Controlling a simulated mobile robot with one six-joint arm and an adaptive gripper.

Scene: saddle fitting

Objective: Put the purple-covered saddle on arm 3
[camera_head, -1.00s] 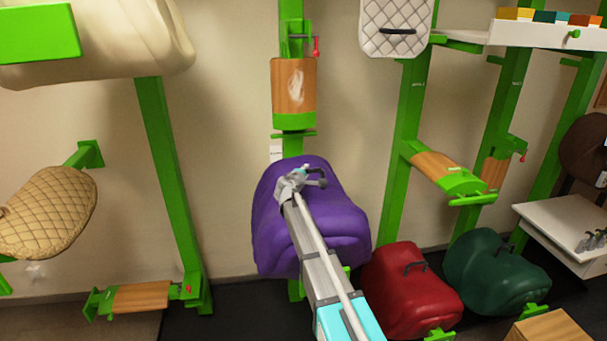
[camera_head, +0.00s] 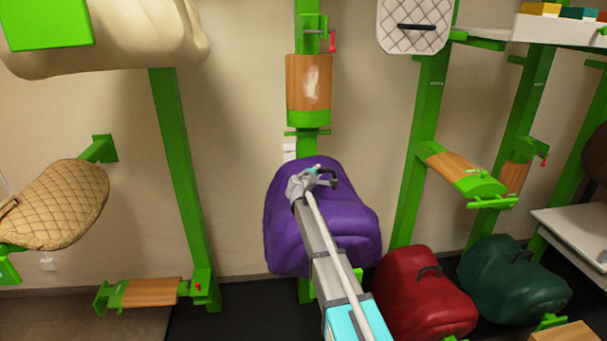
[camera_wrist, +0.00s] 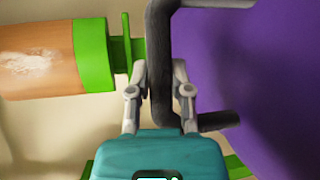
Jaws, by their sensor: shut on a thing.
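The purple-covered saddle (camera_head: 345,228) is in the middle of the head view, in front of a green post. It fills the right side of the wrist view (camera_wrist: 265,70). My gripper (camera_head: 318,178) is at its upper part, shut on the dark handle (camera_wrist: 160,60) of the saddle. Above the saddle, a wood-padded arm (camera_head: 308,80) stands on the same post; its pad and green end also show left in the wrist view (camera_wrist: 40,60). I cannot read which arm is number 3. Whether the saddle touches any arm beneath it is hidden.
A red saddle (camera_head: 420,300) and a green saddle (camera_head: 505,285) sit low on the right. Bare padded arms show at right (camera_head: 465,173) and lower left (camera_head: 150,292). A quilted tan saddle (camera_head: 55,205) hangs left, a white quilted one (camera_head: 410,35) upper right.

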